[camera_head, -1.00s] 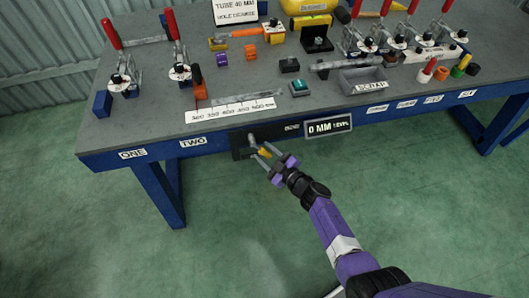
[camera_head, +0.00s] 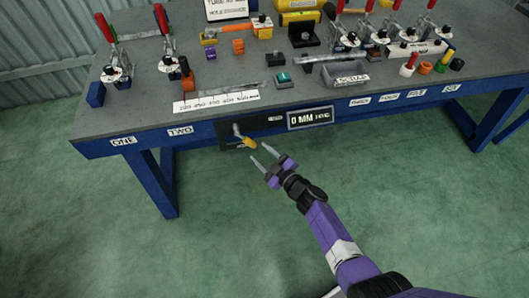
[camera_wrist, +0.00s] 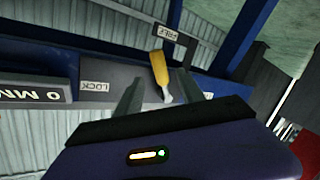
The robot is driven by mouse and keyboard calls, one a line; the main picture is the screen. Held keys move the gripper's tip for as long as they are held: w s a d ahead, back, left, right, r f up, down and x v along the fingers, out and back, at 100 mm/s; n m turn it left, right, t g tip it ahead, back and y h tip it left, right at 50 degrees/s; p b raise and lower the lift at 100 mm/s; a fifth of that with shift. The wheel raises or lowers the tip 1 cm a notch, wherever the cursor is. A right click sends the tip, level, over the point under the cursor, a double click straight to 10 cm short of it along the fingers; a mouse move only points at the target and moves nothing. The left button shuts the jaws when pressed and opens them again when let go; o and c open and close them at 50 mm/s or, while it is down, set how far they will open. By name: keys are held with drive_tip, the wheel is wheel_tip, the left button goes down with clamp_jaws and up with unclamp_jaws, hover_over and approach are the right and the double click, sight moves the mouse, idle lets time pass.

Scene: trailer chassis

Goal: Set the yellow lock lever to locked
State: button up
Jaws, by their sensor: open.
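The yellow lock lever (camera_head: 248,142) sits on a dark panel on the bench's front edge, with a silver stem. In the wrist view the lever's yellow handle (camera_wrist: 159,67) points toward the FREE label (camera_wrist: 166,32), and the LOCK label (camera_wrist: 95,87) is off to its left. My gripper (camera_head: 258,153) is open and empty, just in front of the lever at its lower right in the head view. In the wrist view the lever appears between my two fingers (camera_wrist: 155,92), with the yellow handle beyond the tips.
A display reading 0 MM (camera_head: 310,118) is right of the panel. The grey bench top (camera_head: 140,100) carries toggle clamps with red handles, a ruler plate (camera_head: 215,101) and a grey bin (camera_head: 345,75). Green floor (camera_head: 230,220) is open in front of the bench.

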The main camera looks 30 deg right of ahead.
drive_tip(key=shift+s, duration=0.15)
drive_tip(key=shift+c, duration=1.1)
drive_tip(key=shift+n+y, duration=0.5)
drive_tip(key=a+f+b, duration=0.1)
drive_tip(key=s+a+f+b, duration=0.1)
drive_tip(key=f+b, duration=0.1)
drive_tip(key=a+f+b, duration=0.1)
drive_tip(key=a+f, duration=0.1)
drive_tip(key=shift+s+f, duration=0.2)
clamp_jaws()
drive_tip(key=s+a+f+n+b, duration=0.35)
drive_tip(key=a+n+b, duration=0.6)
drive_tip(key=b, duration=0.65)
drive_tip(key=d+r+n+t+h, duration=0.1)
drive_tip(key=d+r+n+h, duration=0.4)
drive_tip(key=r, duration=0.1)
drive_tip(key=w+d+p, duration=0.2)
drive_tip(key=w+d, duration=0.2)
drive_tip(key=w, duration=0.6)
drive_tip(key=shift+d+r, duration=0.3)
drive_tip(key=shift+d, duration=0.1)
